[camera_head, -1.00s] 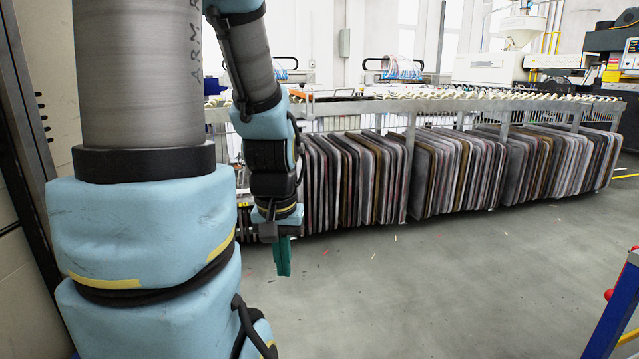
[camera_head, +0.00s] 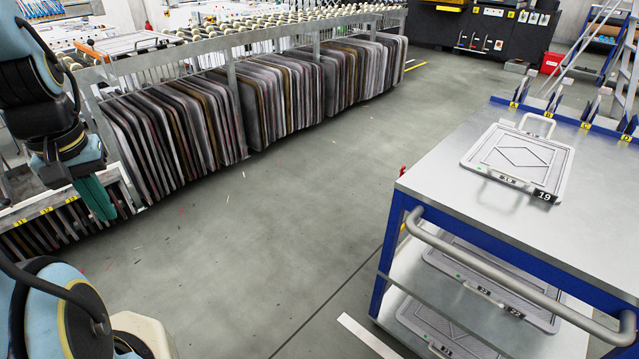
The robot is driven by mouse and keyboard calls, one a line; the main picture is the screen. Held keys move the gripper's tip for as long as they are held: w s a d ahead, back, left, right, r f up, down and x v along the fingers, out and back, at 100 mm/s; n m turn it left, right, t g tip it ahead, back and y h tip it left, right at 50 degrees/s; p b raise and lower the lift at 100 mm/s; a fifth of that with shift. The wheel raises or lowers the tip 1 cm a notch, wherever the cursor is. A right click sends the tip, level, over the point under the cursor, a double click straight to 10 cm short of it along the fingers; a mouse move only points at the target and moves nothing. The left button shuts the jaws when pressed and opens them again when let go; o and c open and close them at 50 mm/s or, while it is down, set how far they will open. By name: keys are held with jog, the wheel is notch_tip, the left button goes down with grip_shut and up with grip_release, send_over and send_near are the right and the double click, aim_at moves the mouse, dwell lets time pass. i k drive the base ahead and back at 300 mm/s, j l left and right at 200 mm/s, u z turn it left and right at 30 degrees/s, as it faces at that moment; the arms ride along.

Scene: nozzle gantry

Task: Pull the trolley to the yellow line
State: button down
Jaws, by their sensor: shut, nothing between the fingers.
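The trolley (camera_head: 440,175) stands at the right, with a blue frame, a grey metal top and lower shelves. A grey tubular handle (camera_head: 500,272) runs along its near side. A flat grey plate marked 19 (camera_head: 520,155) lies on the top, and more plates lie on the shelves below. My gripper (camera_head: 97,200), with teal fingers, hangs at the left, shut and empty, well apart from the trolley. A short yellow line (camera_head: 415,66) shows on the floor at the back; a small yellow bit also shows beside the trolley's left edge. I cannot tell which line is meant.
A long rack of upright plates (camera_head: 290,95) runs along the left and back. A white strip (camera_head: 368,336) lies on the floor near the trolley's front left leg. A ladder (camera_head: 585,45) stands at the back right. The floor (camera_head: 270,235) between rack and trolley is clear.

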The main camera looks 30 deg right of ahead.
aim_at(585, 246)
jog(key=z, duration=0.4)
jog(key=k+l+z, duration=0.1)
jog(key=z, duration=0.35)
jog(key=l+z, duration=0.1)
jog(key=z, duration=0.7)
jog(key=l+z, duration=0.2)
jog(key=z, duration=0.25)
jog(key=l+z, duration=0.1)
jog(key=z, duration=0.3)
jog(key=k, duration=0.05)
